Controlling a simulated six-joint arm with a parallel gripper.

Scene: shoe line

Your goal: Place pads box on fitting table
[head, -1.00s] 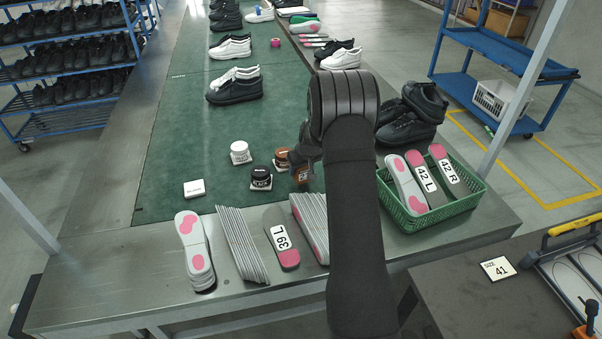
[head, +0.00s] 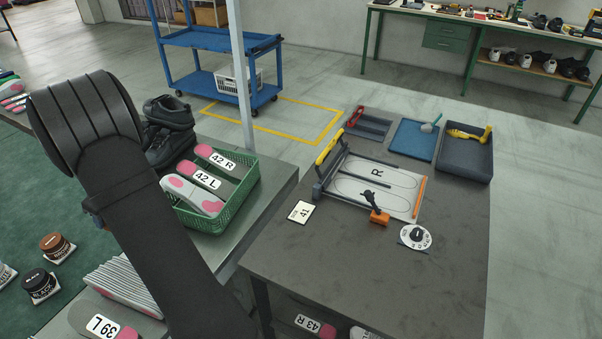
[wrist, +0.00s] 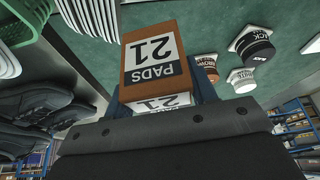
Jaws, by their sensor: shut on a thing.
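The pads box (wrist: 155,62) is brown-orange with a white label reading "PADS 21", upside down in the wrist view. My gripper (wrist: 162,92) is shut on it, with dark blue finger parts beside the box. In the head view my arm hides the box and most of the gripper, at the left over the shoe line. The fitting table (head: 350,275) is dark grey and stands to the right of the line. The gripper and box are apart from it.
On the fitting table are a sizing board (head: 391,190), a size 41 card (head: 301,212), a dial (head: 415,237) and trays (head: 464,160) at the back. Its front middle is clear. A green basket (head: 233,205) of insoles and black shoes (head: 168,140) stand near my arm.

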